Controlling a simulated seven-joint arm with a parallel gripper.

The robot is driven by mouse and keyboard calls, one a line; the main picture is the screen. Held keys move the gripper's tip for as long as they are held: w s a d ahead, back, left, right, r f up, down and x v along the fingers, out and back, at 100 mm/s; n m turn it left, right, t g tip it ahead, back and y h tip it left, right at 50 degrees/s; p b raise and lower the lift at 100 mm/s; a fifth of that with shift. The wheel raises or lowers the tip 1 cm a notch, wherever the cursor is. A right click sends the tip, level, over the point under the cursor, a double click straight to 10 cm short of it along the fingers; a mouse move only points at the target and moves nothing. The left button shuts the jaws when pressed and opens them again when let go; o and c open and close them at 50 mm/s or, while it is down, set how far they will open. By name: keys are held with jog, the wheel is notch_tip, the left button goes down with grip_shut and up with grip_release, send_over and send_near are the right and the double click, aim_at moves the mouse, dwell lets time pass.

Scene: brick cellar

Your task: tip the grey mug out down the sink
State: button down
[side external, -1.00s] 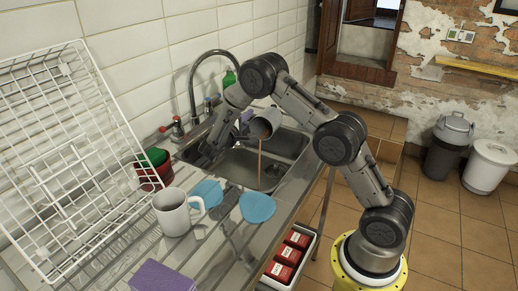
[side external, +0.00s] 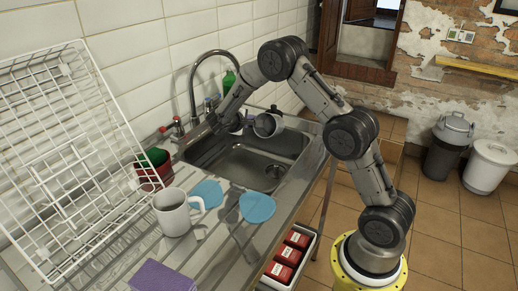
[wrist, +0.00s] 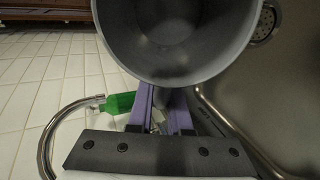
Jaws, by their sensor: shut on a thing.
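The grey mug (side external: 268,126) is held over the far part of the steel sink (side external: 235,165), tilted with its mouth towards the side camera. No liquid runs from it. In the wrist view the mug (wrist: 180,45) fills the top middle; I look into its bare grey inside and see no liquid there. My gripper (side external: 246,123) is shut on the mug on its handle side, and its purple fingers (wrist: 162,110) show just below the mug in the wrist view. The sink drain (side external: 276,171) is clear below.
A tap (side external: 192,85) arches behind the sink, with a green bottle (side external: 229,79) near it. A white mug (side external: 173,212), blue discs (side external: 257,207), a red pot (side external: 154,172) and a white wire rack (side external: 70,150) stand on the drainer at left. The front basin is free.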

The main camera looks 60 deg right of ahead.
jog(key=shift+d+f+y, duration=0.1)
jog(key=shift+f+y, duration=0.1)
jog(key=shift+y, duration=0.1)
jog(key=d+f+g+y, duration=0.1)
jog(key=d+f+y, duration=0.3)
jog(key=y, duration=0.8)
jog(key=shift+w+d+f, duration=0.15)
jog(key=shift+w+f, duration=0.05)
jog(key=shift+f, duration=0.85)
notch_tip(320, 180, up, 6)
jog(key=shift+f, duration=0.1)
dwell(0.6)
